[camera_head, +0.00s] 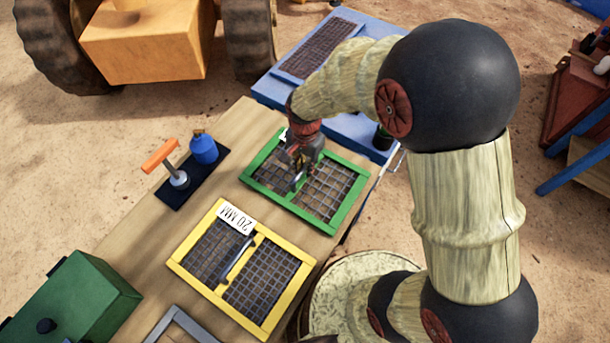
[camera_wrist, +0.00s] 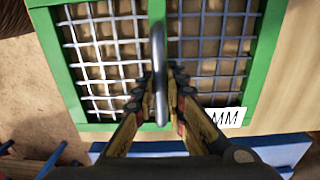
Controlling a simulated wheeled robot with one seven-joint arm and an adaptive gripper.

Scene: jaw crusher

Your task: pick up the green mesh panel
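The green mesh panel (camera_head: 336,216) lies on the wooden table, with a green frame, a middle bar and two grey mesh halves. In the wrist view the panel (camera_wrist: 156,12) fills the upper part, with a grey handle (camera_wrist: 159,45) standing along its middle bar. My gripper (camera_head: 298,178) points down at the panel's middle and hides part of it. In the wrist view the fingers of my gripper (camera_wrist: 161,88) lie close on both sides of the handle and look shut on it. A white label (camera_wrist: 226,117) ending in "MM" is on the frame.
A yellow mesh panel (camera_head: 218,288) marked "20 MM" lies in front of the green one. A green box (camera_head: 80,298) is at the front left, and a blue table (camera_head: 268,89) is behind.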

